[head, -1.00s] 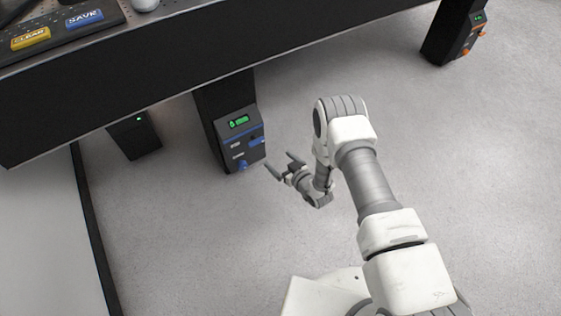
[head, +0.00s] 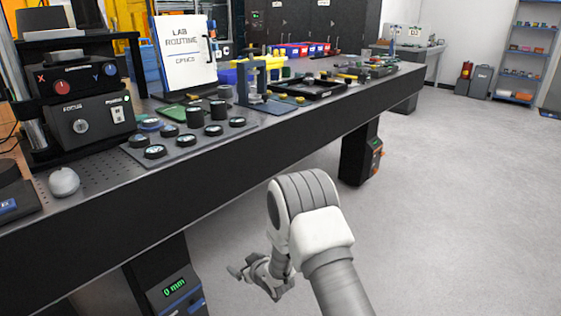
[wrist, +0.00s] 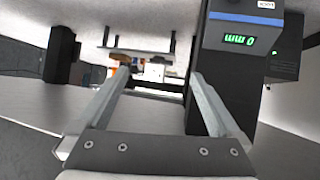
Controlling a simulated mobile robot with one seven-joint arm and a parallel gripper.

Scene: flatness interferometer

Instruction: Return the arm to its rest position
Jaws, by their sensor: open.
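My gripper (head: 247,265) hangs low beside the optical table (head: 230,175), below the height of its top, at the end of my bent white and grey arm. In the wrist view my gripper (wrist: 160,80) is open, with its two grey fingers apart and nothing between them. A table leg (head: 165,275) with a green "0 mm" display stands to the left of the gripper. The same kind of display (wrist: 239,40) shows upside down in the wrist view.
Another leg (head: 358,153) stands farther back. Open grey floor (head: 450,200) lies to the right.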

